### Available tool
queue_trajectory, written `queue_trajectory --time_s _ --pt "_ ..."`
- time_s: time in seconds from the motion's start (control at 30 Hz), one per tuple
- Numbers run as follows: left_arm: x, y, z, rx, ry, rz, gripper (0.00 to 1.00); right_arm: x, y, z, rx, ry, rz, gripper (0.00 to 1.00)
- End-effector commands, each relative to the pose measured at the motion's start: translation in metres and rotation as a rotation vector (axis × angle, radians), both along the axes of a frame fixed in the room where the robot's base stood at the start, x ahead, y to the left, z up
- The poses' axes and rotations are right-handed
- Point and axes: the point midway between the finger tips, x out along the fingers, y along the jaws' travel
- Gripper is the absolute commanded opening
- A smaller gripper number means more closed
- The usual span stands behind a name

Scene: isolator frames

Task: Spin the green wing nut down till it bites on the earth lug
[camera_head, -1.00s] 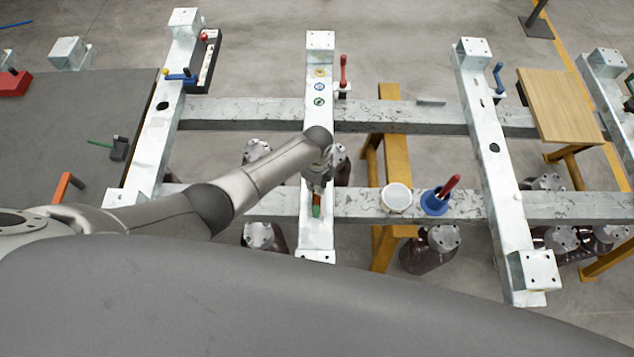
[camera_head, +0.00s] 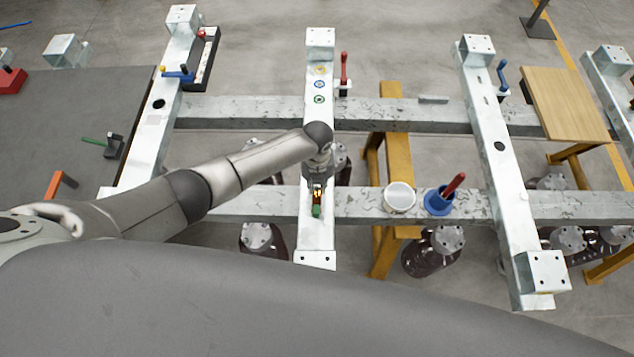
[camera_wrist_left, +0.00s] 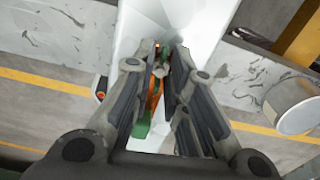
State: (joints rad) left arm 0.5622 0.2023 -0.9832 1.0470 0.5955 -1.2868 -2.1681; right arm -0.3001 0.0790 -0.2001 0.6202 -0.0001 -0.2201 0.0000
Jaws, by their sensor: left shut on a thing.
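My left gripper (camera_head: 317,190) points down at the near part of the middle pale metal beam (camera_head: 316,238). It also shows in the wrist view (camera_wrist_left: 160,62), its fingertips closed together on a small part that they mostly hide; I take this as the green wing nut. An orange-copper strip (camera_wrist_left: 154,92), seemingly the earth lug, runs below the fingers along the beam. A green piece (camera_wrist_left: 143,124) lies at its near end and also shows in the head view (camera_head: 316,211). Whether nut and lug touch is hidden. My right gripper is not in view.
A white round tub (camera_head: 399,196) and a blue cup (camera_head: 438,201) with a red handle stand on the cross beam to the right. A red-handled lever (camera_head: 344,70) and three coloured ring marks (camera_head: 319,85) are farther up the middle beam.

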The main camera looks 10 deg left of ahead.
Motion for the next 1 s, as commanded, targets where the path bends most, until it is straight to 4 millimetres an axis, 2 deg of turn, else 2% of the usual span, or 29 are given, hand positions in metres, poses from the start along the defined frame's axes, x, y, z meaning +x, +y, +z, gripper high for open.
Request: queue_trajectory --time_s 0.67,1.0 --pt "0.004 0.000 0.000 0.000 -0.008 -0.644 0.00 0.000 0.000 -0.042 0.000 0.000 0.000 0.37" --pt "0.004 0.000 -0.002 0.001 -0.009 -0.930 0.00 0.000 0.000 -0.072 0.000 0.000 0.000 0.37"
